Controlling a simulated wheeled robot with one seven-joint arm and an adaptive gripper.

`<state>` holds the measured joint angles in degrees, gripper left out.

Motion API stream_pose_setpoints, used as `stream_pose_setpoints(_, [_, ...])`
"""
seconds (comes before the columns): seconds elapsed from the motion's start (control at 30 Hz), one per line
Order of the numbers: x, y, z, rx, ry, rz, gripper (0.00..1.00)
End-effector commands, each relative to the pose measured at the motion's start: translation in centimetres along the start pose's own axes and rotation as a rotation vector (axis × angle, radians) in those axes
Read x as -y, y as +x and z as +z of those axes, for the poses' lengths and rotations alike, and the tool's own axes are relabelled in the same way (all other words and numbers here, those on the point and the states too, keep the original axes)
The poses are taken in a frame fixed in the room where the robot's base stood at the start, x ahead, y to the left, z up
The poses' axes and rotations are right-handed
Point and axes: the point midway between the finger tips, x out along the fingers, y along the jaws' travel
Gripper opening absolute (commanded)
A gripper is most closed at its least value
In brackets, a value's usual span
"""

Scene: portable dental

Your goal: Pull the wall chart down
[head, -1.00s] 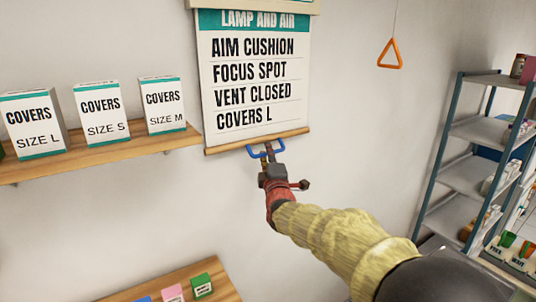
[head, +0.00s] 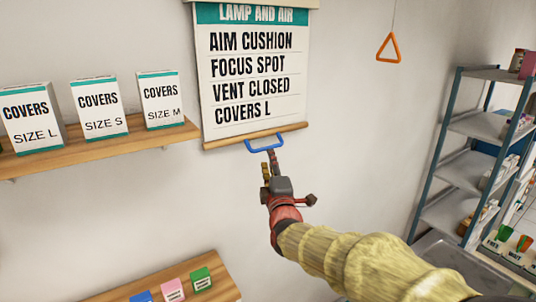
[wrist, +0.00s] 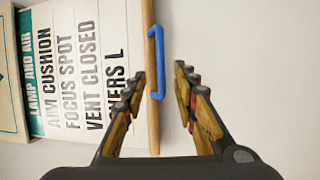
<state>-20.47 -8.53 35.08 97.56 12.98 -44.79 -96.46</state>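The wall chart (head: 251,68) hangs on the wall in the head view, with a teal heading and several printed lines down to "COVERS L". A wooden rod (head: 256,136) runs along its lower edge, and a blue pull handle (head: 264,145) hangs from the rod. My gripper (head: 268,165) is just below the handle, apart from it. In the wrist view my gripper (wrist: 160,78) is open and empty. The blue handle (wrist: 158,62) shows beyond and between the fingertips, with the rod (wrist: 153,125) beside it.
A wooden shelf (head: 98,140) with boxes of covers is left of the chart. An orange triangular handle (head: 388,48) hangs on a cord to the right. A metal rack (head: 470,172) stands at far right. A lower wooden surface (head: 222,290) holds small boxes.

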Motion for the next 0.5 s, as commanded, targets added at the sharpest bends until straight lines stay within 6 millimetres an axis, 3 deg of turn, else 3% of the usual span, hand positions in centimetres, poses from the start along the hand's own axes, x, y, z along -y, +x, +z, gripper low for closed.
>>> stream_pose_setpoints(0.2, [0.0,-3.0,0.0,0.001,0.000,0.000,0.29])
stream_pose_setpoints(0.5, [0.0,-4.0,0.0,0.001,0.000,0.000,0.29])
